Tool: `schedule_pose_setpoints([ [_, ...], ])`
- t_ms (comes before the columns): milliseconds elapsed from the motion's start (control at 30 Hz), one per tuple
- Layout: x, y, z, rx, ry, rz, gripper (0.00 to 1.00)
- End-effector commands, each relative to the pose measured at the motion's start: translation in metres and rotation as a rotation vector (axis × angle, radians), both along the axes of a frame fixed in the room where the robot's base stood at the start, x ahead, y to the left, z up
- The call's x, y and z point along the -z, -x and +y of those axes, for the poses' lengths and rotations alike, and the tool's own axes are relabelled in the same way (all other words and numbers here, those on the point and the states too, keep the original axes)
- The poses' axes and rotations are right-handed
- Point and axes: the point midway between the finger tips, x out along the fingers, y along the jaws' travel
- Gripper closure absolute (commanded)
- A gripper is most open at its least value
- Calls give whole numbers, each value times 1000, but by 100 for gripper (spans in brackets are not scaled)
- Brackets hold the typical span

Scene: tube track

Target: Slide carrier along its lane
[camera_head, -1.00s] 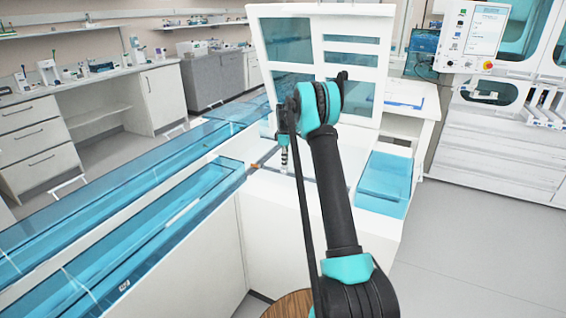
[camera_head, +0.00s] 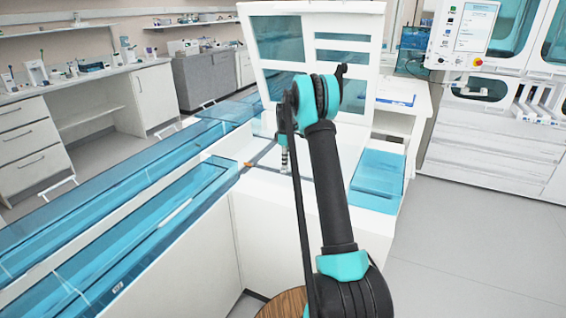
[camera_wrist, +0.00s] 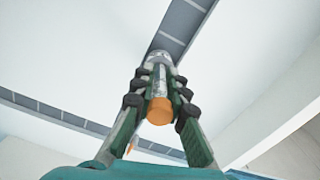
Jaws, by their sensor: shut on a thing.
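My gripper (camera_wrist: 158,98) is shut on a tube with an orange cap (camera_wrist: 160,111) in the wrist view, a dark-padded finger on either side. The tube's far end meets a pale grey round carrier (camera_wrist: 160,57), partly hidden by the fingers. The carrier is at a dark grey track lane (camera_wrist: 187,18) that runs away to the upper right. In the head view my gripper (camera_head: 284,160) points down over the white deck; the carrier is too small to make out there.
A second grey lane (camera_wrist: 50,112) crosses the wrist view at lower left. An orange item (camera_wrist: 131,148) shows near it. In the head view, blue-covered track housings (camera_head: 150,215) lie to the left, a white cabinet (camera_head: 350,20) stands behind, and a blue lid (camera_head: 378,178) is at right.

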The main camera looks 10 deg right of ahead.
Motion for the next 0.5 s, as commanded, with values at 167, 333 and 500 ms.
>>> schedule_pose_setpoints([
  [167,0,4,-6,0,0,0,100],
  [333,0,8,-11,0,0,0,100],
  [500,0,11,-16,1,0,0,100],
])
